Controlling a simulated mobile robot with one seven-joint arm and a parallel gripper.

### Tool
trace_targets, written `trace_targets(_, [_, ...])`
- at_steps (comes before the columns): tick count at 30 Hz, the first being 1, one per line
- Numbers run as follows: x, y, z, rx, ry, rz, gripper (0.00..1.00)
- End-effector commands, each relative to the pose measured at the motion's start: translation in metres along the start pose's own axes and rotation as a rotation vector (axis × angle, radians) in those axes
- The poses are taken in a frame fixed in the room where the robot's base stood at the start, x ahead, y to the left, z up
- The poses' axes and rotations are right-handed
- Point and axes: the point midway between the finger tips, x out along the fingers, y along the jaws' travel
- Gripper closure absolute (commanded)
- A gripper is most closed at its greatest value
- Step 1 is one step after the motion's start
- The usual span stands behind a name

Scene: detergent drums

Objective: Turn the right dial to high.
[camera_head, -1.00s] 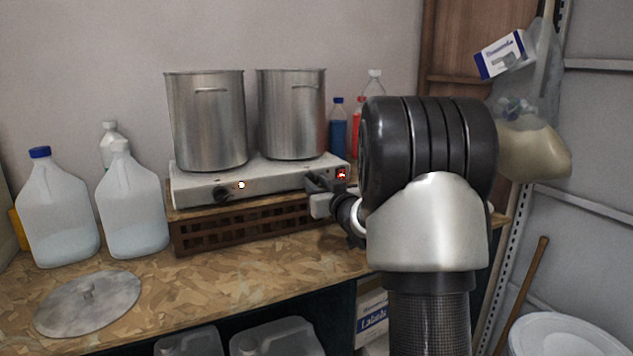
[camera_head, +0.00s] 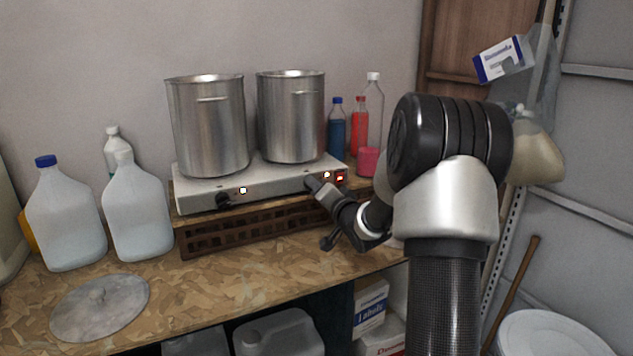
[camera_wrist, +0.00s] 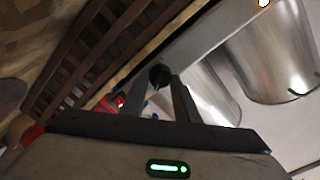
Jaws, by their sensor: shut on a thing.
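The white double hot plate (camera_head: 265,183) stands on a brown slatted crate on the bench. Its right dial, at the right end of the front panel, is mostly hidden by my gripper (camera_head: 315,187) in the head view. In the wrist view the dark right dial (camera_wrist: 158,75) sits between my two fingertips, and the gripper is shut on it. Its pointer setting cannot be read. A lit lamp (camera_head: 326,174) and a red lit switch (camera_head: 340,179) show just right of the dial. The black left dial (camera_head: 223,201) has a lit lamp beside it.
Two steel pots (camera_head: 208,125) (camera_head: 290,115) stand on the hot plate. Bottles and a pink cup (camera_head: 368,161) are behind my arm. White jugs (camera_head: 137,208) and a round lid (camera_head: 99,308) are at the left. The bench front before the crate is clear.

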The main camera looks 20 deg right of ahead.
Motion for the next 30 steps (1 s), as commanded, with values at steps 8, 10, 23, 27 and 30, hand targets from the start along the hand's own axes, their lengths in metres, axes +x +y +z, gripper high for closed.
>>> trace_targets(8, [-0.0003, 0.0004, -0.0014, 0.121, -0.006, 0.000, 0.94])
trace_targets(10, [-0.0002, 0.0003, -0.0011, 0.138, -0.007, 0.000, 0.94])
trace_targets(23, [0.0000, 0.0007, -0.0001, 0.162, -0.009, -0.002, 0.94])
trace_targets(27, [0.0000, 0.0008, -0.0001, 0.161, -0.009, -0.002, 0.69])
trace_targets(30, [0.0000, 0.0008, -0.0001, 0.161, -0.009, -0.001, 0.53])
